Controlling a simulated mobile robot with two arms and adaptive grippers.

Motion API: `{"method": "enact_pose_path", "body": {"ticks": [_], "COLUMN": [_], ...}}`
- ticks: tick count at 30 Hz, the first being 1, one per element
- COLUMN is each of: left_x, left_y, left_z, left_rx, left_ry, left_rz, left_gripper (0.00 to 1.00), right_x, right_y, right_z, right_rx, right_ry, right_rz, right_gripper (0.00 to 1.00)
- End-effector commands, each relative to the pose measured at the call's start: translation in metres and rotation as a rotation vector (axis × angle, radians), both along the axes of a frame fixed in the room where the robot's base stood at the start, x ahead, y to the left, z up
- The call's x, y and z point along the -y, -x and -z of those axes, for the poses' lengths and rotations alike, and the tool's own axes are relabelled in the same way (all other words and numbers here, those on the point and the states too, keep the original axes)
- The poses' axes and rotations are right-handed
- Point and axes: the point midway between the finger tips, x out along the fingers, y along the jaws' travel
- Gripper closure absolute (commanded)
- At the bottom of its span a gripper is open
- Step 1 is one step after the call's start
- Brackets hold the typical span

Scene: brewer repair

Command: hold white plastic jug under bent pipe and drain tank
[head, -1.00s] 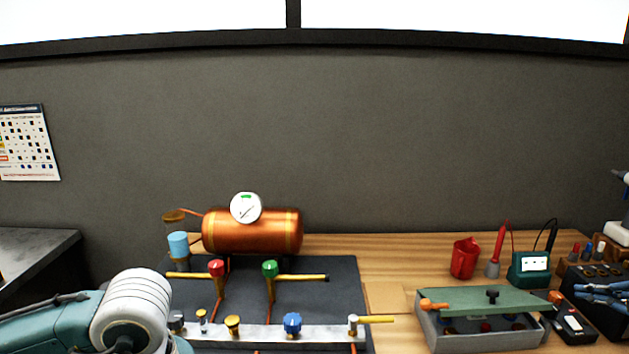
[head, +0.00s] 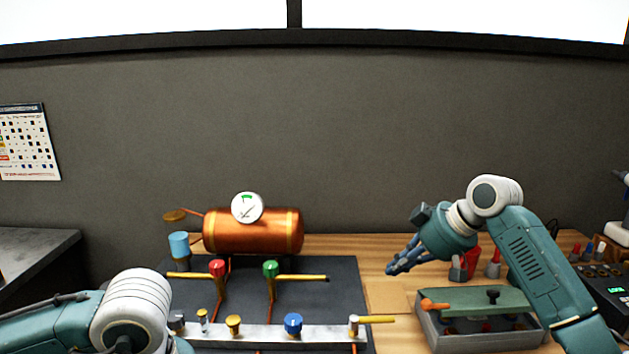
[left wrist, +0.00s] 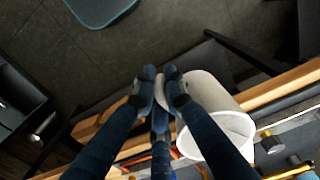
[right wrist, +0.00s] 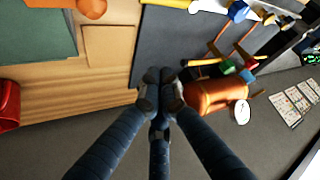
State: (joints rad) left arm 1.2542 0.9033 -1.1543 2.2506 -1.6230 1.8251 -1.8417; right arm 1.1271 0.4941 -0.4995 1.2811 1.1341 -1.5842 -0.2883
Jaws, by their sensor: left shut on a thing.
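The copper tank (head: 250,232) lies across the back of the black board, with a round gauge (head: 247,207) on it; both also show in the right wrist view (right wrist: 212,97). My left gripper (left wrist: 160,90) is shut on the white plastic jug (left wrist: 225,133), near the bench's front edge. The jug's mouth shows beside the fingers; the jug is not visible in the head view. My right gripper (head: 393,268) is in the air right of the board, with its fingertips together and empty (right wrist: 160,90). I cannot tell which copper pipe is the bent one.
Red (head: 217,268) and green (head: 270,268) valves, a blue knob (head: 293,323) and a yellow lever (head: 377,319) stand on the board (head: 335,285). A grey toolbox with a green lid (head: 480,303) sits below my right arm. A red cup (right wrist: 8,105) is beyond it.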

Motion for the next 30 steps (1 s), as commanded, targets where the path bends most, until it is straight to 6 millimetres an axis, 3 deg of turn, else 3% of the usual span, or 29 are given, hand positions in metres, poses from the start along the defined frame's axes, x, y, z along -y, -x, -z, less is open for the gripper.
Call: {"method": "enact_pose_path", "body": {"ticks": [3,7,24,30], "left_x": [0.0,0.0,0.0,0.0], "left_y": [0.0,0.0,0.0,0.0], "left_z": [0.0,0.0,0.0,0.0], "left_rx": [0.001,0.001,0.001,0.001], "left_ry": [0.0,0.0,0.0,0.0], "left_rz": [0.0,0.0,0.0,0.0], "left_gripper": [1.0,1.0,1.0,1.0], "right_x": [-0.017,-0.024,-0.024,-0.025], "right_y": [0.011,0.016,0.017,0.017], "right_z": [-0.003,-0.002,0.045,0.049], "right_rx": [0.048,0.069,0.07,0.072], "right_ry": [0.178,0.269,0.281,0.28], "right_rz": [-0.14,-0.211,-0.22,-0.22], "right_gripper": [1.0,1.0,1.0,1.0]}}
